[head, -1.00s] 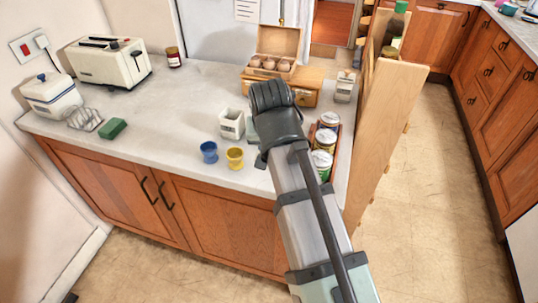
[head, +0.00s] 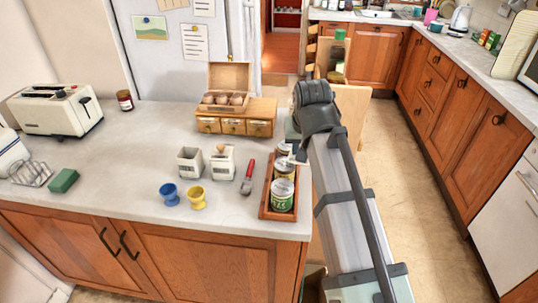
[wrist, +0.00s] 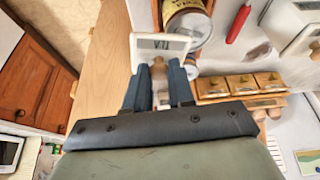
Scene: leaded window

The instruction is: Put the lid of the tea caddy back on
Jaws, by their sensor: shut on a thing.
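The tea caddy appears to be the open white square canister (head: 189,163) on the counter; its label is too small to read. A similar white canister (head: 222,163), with a wooden knob on top, stands just to its right. My gripper (wrist: 158,88) is shut on the wooden knob of a white square lid (wrist: 140,42); dark marks show on the lid. In the head view my gripper (head: 295,147) is mostly hidden by my own arm, above the right end of the counter, beside the tins and well right of the open canister.
A wooden tray (head: 265,207) holds tins (head: 282,194) below my gripper. A red-handled utensil (head: 248,176) lies left of it. Blue (head: 169,194) and yellow (head: 196,197) egg cups stand in front. A small drawer box (head: 262,117) and an egg box (head: 230,76) stand behind.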

